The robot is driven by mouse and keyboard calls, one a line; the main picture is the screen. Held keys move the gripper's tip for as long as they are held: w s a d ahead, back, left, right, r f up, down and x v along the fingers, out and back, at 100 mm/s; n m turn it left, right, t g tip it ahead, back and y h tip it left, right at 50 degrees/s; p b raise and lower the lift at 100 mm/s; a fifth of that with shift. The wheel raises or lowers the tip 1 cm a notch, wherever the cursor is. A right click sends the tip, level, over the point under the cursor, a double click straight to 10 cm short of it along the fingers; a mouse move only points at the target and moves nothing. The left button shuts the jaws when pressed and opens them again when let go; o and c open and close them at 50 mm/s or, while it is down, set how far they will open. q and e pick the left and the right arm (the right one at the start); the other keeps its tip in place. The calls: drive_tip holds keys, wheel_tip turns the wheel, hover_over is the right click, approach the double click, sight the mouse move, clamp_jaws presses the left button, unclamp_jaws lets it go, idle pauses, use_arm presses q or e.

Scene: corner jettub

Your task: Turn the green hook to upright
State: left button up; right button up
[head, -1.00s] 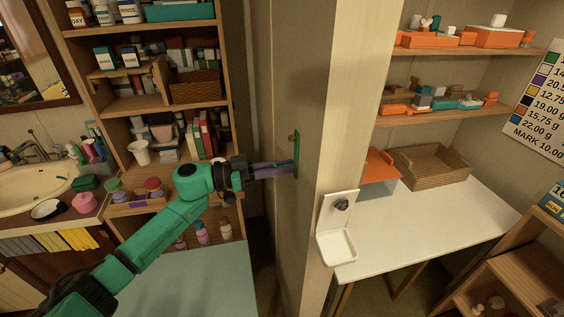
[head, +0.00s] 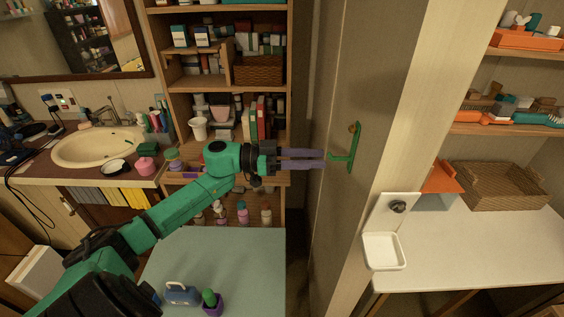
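The green hook (head: 356,146) is on the side of the pale wooden post. Its long plate stands near vertical with a slight tilt, and a short prong at its lower part points left toward my gripper. A small brass-coloured knob shows near its top. My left gripper (head: 325,160) comes in from the left, level, with its purple fingers close together. Their tips are at the end of the prong; I cannot tell whether they touch or grip it. My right gripper is not in view.
The post (head: 400,150) carries a white soap tray (head: 384,250) to the right of the hook. A shelf unit (head: 295,100) stands behind my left arm. A white table (head: 470,240) is at the right, and a pale green tabletop (head: 240,260) lies below the arm.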

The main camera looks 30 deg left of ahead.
use_arm(q)
drive_tip(key=b+v, duration=0.1)
drive_tip(key=v, duration=0.8)
drive_tip(key=shift+b, duration=0.35)
